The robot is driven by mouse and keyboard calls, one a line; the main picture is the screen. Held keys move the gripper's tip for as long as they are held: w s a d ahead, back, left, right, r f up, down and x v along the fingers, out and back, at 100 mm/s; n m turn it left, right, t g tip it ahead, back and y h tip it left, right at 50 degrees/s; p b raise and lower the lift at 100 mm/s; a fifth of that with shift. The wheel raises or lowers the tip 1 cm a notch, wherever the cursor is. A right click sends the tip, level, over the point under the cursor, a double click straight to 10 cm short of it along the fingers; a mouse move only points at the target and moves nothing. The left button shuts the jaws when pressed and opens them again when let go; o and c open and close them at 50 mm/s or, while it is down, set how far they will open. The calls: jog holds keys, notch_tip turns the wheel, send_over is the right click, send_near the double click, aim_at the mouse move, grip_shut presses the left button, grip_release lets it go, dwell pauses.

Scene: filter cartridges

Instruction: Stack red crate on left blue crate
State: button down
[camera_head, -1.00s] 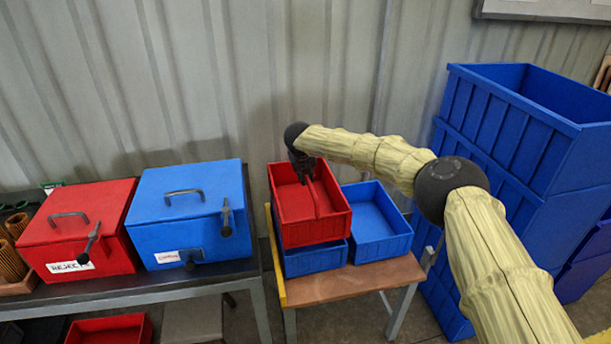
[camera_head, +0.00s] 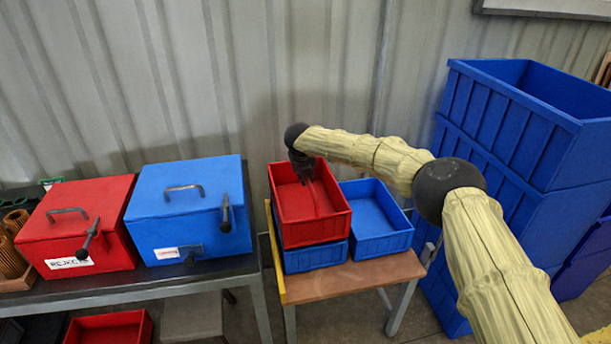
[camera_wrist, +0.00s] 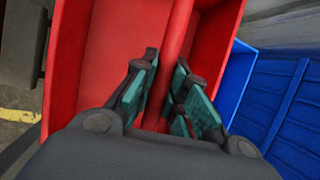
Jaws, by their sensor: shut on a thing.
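The red crate (camera_head: 315,235) sits over the left blue crate (camera_head: 316,257) on the small wooden table, and the two line up closely in the head view. Whether the red crate rests fully on the blue rim I cannot tell. My gripper (camera_head: 306,178) reaches down into the red crate. In the wrist view my gripper (camera_wrist: 168,92) is shut on the red bar that runs across the red crate (camera_wrist: 105,50). Only the front of the left blue crate shows below the red one. The right blue crate (camera_head: 384,240) stands empty beside them.
The wooden table (camera_head: 360,282) has a yellow edge strip (camera_head: 279,262) on its left. Tall stacked blue bins (camera_head: 480,200) stand close at the right. A blue lidded box (camera_head: 190,212) and a red lidded box (camera_head: 80,230) sit on a bench to the left.

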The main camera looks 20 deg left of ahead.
jog(key=shift+f+b, duration=0.45)
jog(key=shift+f, duration=0.65)
jog(key=c, duration=1.3)
grip_release()
jog(key=shift+c, duration=0.2)
jog(key=v, duration=1.2)
jog(key=shift+d, duration=0.1)
